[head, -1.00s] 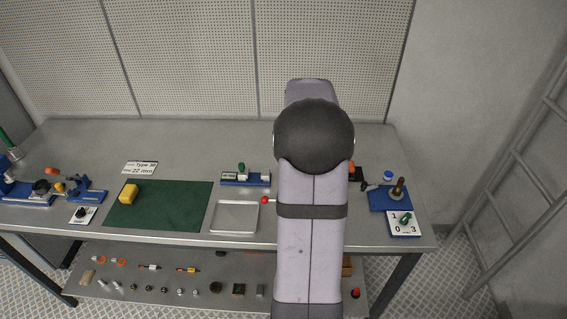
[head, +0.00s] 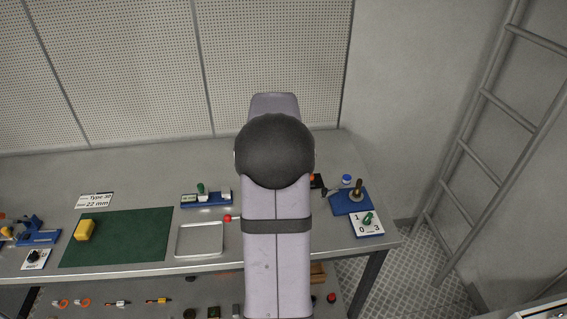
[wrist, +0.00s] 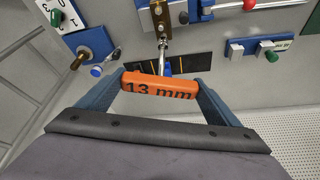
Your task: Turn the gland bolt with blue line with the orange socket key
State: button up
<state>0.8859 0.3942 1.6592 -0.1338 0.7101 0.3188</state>
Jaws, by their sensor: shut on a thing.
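My gripper (wrist: 160,88) is shut on the orange socket key (wrist: 158,87), whose handle reads "13 mm" in the wrist view. The handle lies crosswise between the two blue-grey fingers. A metal shaft (wrist: 163,42) shows beyond the handle, leading towards a brown block (wrist: 158,16) on a blue fixture; I cannot tell whether key and fixture touch. I cannot make out the gland bolt or its blue line. In the head view my arm hides the gripper, the key and this part of the bench.
A black strip with yellow lines (wrist: 195,65) lies beyond the key. A blue base with a brown-handled post (head: 357,190) and a numbered plate with a green knob (head: 367,222) stand at right. A metal tray (head: 200,254) and green mat (head: 118,262) lie at left.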

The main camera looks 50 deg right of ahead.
jog(key=n+b, duration=0.1)
jog(key=n, duration=0.1)
jog(key=n+t+y+b, duration=0.1)
jog(key=n, duration=0.2)
jog(key=shift+d+t, duration=0.1)
jog(key=shift+t, duration=0.2)
jog(key=shift+n+t+y, duration=0.4)
jog(key=shift+n+y, duration=0.4)
jog(key=shift+n, duration=1.2)
jog(key=shift+f+b, duration=1.1)
dwell(0.7)
jog(key=shift+m+h, duration=0.3)
jog(key=shift+m, duration=0.2)
jog(key=shift+m, duration=0.7)
jog(key=shift+g+p, duration=0.3)
jog(key=shift+p, duration=0.05)
